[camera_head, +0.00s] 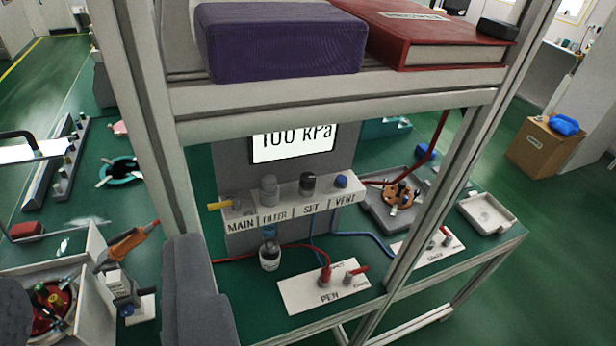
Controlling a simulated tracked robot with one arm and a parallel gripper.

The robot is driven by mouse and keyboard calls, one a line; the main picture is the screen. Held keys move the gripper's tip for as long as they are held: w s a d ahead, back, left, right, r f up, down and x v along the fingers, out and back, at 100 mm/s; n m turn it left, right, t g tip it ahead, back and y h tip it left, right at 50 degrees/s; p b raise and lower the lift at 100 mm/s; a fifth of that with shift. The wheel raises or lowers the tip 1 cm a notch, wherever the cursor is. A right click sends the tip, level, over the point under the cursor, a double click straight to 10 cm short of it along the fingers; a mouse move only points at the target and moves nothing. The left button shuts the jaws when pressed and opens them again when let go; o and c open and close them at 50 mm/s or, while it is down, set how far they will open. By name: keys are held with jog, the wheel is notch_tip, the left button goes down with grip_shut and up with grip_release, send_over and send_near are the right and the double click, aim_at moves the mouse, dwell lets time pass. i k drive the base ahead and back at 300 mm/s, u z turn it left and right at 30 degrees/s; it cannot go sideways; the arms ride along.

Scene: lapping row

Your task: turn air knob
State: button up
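Which one is the air knob is not marked. A display (293,142) above reads 100 kPa, its top cut off by the shelf. My gripper (103,288) is at the lower left, its grey fingers wide apart, left of the panel and not touching it.
Grey frame posts (150,110) flank the panel. A shelf above carries a purple box (280,45) and a red binder (440,40). A tray (385,208) stands right.

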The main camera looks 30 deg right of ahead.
aim_at(307, 180)
jog(key=u, duration=0.95)
jog(key=k, duration=0.95)
jog(key=z, duration=0.5)
jog(key=i, duration=1.2)
jog(key=u, duration=0.05)
